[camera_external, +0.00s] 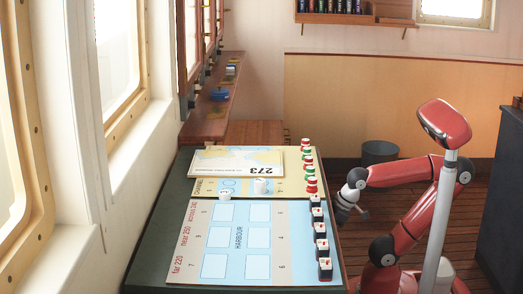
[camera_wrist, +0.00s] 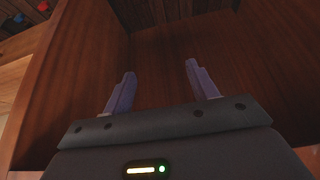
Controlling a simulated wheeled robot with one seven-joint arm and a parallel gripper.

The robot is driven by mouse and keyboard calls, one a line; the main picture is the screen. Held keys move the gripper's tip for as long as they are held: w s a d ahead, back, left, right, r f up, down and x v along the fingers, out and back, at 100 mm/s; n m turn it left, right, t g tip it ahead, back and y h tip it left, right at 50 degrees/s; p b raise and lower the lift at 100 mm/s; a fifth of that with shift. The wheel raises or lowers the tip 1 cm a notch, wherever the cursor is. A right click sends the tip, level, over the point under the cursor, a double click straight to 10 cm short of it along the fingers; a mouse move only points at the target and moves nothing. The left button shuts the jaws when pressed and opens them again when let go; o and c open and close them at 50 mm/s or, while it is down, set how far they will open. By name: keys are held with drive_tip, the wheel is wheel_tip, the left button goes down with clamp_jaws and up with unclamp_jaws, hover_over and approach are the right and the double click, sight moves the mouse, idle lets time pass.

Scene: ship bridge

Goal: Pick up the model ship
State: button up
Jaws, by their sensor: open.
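I cannot tell for sure which thing is the model ship. Several small dark blocks with white and red tops (camera_external: 320,229) stand in a row along the right edge of the harbour board (camera_external: 238,282). A small blue object (camera_external: 219,94) sits on the wooden window ledge and is too small to make out. My gripper (camera_external: 353,216) is beside the table's right edge, low and apart from the blocks. In the wrist view my gripper (camera_wrist: 158,78) has its two fingers spread, with nothing between them. Brown wooden panels (camera_wrist: 190,45) lie ahead of it.
Red, green and white pieces (camera_external: 309,165) line the board's upper right edge. Two white round pieces (camera_external: 261,186) and a chart marked 273 (camera_external: 235,163) lie on the table. A grey bin (camera_external: 380,153) stands behind my arm. A dark cabinet (camera_external: 503,200) is at right.

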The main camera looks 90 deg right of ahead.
drive_tip(key=t+b, duration=0.7)
drive_tip(key=t, duration=0.1)
approach(309, 208)
drive_tip(key=w+r, duration=0.2)
drive_tip(key=shift+w+f, duration=0.1)
drive_tip(key=shift+w, duration=0.3)
drive_tip(key=p+x, duration=0.1)
drive_tip(key=x, duration=0.6)
